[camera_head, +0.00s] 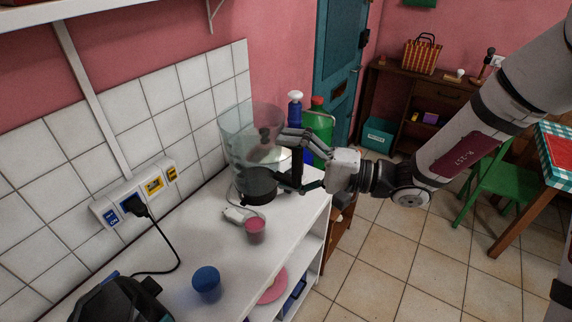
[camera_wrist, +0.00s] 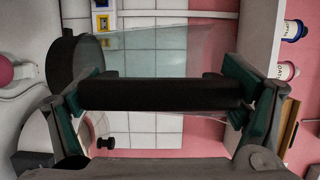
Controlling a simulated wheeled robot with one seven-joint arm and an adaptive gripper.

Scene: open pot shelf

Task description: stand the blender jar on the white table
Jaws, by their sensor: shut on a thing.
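The blender jar (camera_head: 250,140) is a clear, see-through vessel with a dark base (camera_head: 258,185) and a black handle. In the head view it is upright at the far end of the white table (camera_head: 180,275), its base close to the top; I cannot tell if it touches. My gripper (camera_head: 292,160) is at the jar's right side, shut on the handle. In the wrist view the black handle (camera_wrist: 160,94) spans between the fingers of my gripper (camera_wrist: 165,95), with the clear wall (camera_wrist: 150,60) behind it and the dark base (camera_wrist: 70,62) at the left.
A blue cup (camera_head: 207,283) and a black appliance (camera_head: 122,303) stand nearer. A green container (camera_head: 318,122) and a white-capped bottle (camera_head: 295,105) are behind. The tiled wall (camera_head: 110,145) borders the left.

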